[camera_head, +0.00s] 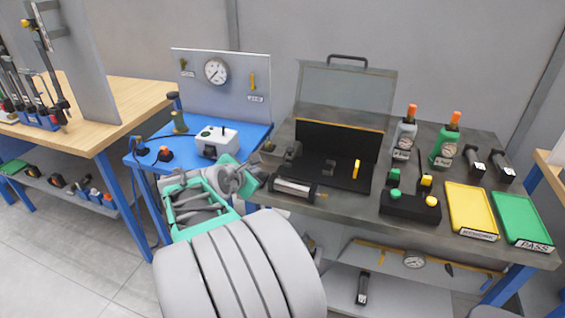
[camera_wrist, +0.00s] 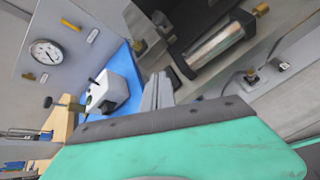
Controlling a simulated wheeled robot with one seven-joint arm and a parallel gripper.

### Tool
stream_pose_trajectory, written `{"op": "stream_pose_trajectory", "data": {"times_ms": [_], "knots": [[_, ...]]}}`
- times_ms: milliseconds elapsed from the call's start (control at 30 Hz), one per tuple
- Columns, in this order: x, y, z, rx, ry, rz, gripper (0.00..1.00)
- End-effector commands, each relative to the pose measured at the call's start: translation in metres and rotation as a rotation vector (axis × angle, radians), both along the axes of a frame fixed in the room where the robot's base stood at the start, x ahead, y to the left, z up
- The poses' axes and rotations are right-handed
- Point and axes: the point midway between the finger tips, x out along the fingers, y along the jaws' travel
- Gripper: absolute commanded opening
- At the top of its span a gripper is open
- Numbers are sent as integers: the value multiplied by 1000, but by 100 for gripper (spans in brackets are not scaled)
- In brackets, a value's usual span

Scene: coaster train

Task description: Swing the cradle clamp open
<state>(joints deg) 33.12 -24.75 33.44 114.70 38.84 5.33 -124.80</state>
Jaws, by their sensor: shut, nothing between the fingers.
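A silver cylinder (camera_head: 293,187) lies in a dark cradle (camera_head: 313,194) at the front left edge of the grey bench. In the wrist view the cylinder (camera_wrist: 214,48) is at upper right, with a dark end block (camera_wrist: 184,64) and a brass knob (camera_wrist: 262,9). I cannot clearly pick out the clamp or tell how far it is swung. My gripper (camera_wrist: 160,78) is shut and empty, its fingertips left of and below the cylinder in the wrist view, apart from it. In the head view my teal gripper body (camera_head: 250,180) is just left of the cradle; the fingertips are not clear.
An open black case (camera_head: 335,145) stands behind the cradle, with a dark grey fixture (camera_head: 292,151) on its left. A blue table (camera_head: 258,133) with a white box (camera_head: 216,141) is at left. A black button box (camera_head: 410,205), yellow tray (camera_head: 470,208) and green tray (camera_head: 522,220) are at right.

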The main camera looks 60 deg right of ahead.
Motion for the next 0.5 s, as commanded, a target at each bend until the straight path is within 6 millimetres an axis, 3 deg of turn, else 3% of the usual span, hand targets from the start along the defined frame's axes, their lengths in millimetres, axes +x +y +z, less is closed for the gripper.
{"op": "stream_pose_trajectory", "data": {"times_ms": [33,133,500], "knots": [[-14,-17,2,-54,89,5,0],[-30,-34,8,-120,212,18,0],[-33,-38,10,-135,245,26,0]]}}
